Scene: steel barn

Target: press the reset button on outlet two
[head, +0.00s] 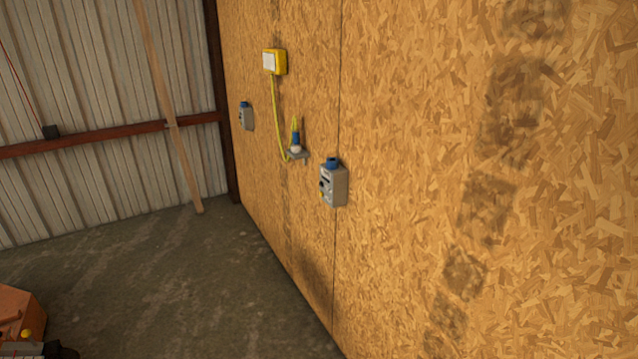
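The farther outlet box (246,116) is smaller, to the left near the wall's corner. I cannot read which one is outlet two, and a reset button is too small to make out for certain. Neither of my grippers is in the head view.
An orange object (16,310) stands at the lower left. The concrete floor (170,275) beside the wall is clear.

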